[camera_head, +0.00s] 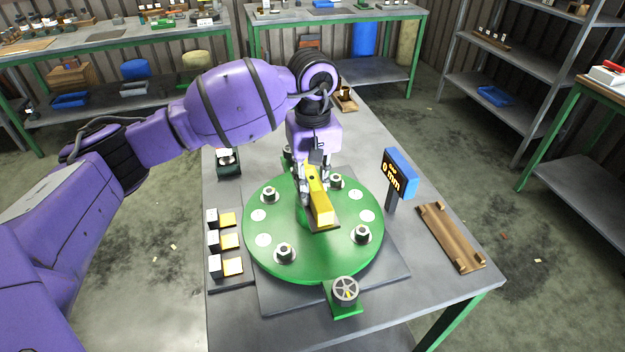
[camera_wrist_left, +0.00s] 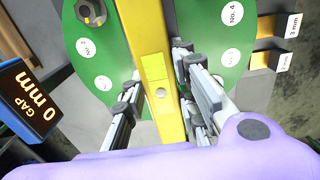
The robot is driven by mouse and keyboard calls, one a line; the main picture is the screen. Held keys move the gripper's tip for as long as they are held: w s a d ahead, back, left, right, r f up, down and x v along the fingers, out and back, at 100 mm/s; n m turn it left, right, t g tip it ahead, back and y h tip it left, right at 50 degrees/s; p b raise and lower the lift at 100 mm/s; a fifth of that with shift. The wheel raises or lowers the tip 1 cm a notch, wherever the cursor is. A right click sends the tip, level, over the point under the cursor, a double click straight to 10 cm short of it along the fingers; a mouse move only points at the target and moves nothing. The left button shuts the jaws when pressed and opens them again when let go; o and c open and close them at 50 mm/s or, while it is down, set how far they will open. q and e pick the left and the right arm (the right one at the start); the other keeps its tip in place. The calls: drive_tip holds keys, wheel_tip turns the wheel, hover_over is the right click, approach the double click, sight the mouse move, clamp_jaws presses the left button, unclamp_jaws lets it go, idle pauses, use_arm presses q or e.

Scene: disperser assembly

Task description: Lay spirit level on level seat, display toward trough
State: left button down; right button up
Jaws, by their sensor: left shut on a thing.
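The yellow spirit level (camera_head: 319,203) is over the middle of the round green plate (camera_head: 290,261), its long side running from back to front. My left gripper (camera_head: 315,180) comes down from above and is shut on it. In the left wrist view the level (camera_wrist_left: 156,45) is a long yellow bar between the fingers (camera_wrist_left: 158,80), with a paler patch and a round silver spot on the visible face. A dark flat piece, perhaps the level seat, shows at its near end. I cannot tell whether the level touches it. I cannot make out the level's display or a trough. My right gripper is out of view.
Several bolts with nuts stand on the green plate, one bolt (camera_head: 285,253) at the front. A blue gap display (camera_head: 400,175) reads 0 mm. A wooden rack (camera_head: 450,237) lies right, labelled blocks (camera_head: 213,241) left, and a handwheel (camera_head: 345,290) sits in front.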

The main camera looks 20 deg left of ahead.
sight(313, 180)
use_arm(q)
drive_tip(key=shift+r, duration=0.1)
drive_tip(key=c, duration=1.4)
unclamp_jaws()
drive_tip(key=shift+f, duration=0.2)
wheel_tip(313, 180, up, 12)
drive_tip(key=shift+r+b, duration=0.2)
drive_tip(key=shift+b, duration=0.25)
